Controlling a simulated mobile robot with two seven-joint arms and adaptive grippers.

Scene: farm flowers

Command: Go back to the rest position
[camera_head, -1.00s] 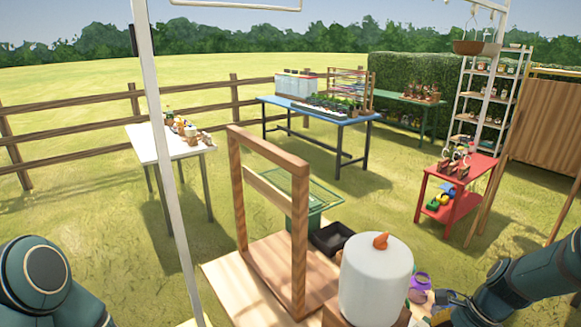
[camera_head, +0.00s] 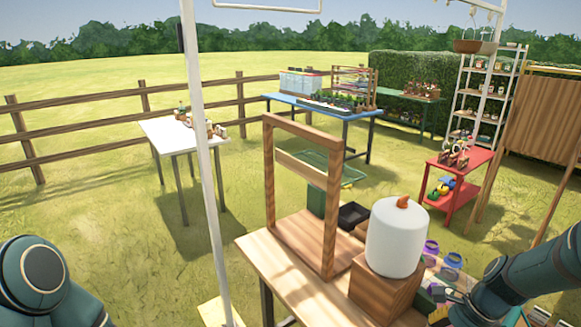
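My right arm comes in from the right, low in the head view. Its gripper (camera_head: 446,296) is over the right part of the wooden table (camera_head: 290,280), near small purple jars (camera_head: 432,248). It is too small and partly overlapped to tell whether its fingers are open or shut. Only the upper part of my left arm shows at the lower left. My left gripper is outside the view.
A wooden frame (camera_head: 328,215) and a white cylinder (camera_head: 394,238) on a wooden block (camera_head: 383,288) stand on the near table. A white post (camera_head: 205,180) rises left of it. White (camera_head: 165,135), blue (camera_head: 352,115) and red (camera_head: 470,168) tables stand farther off.

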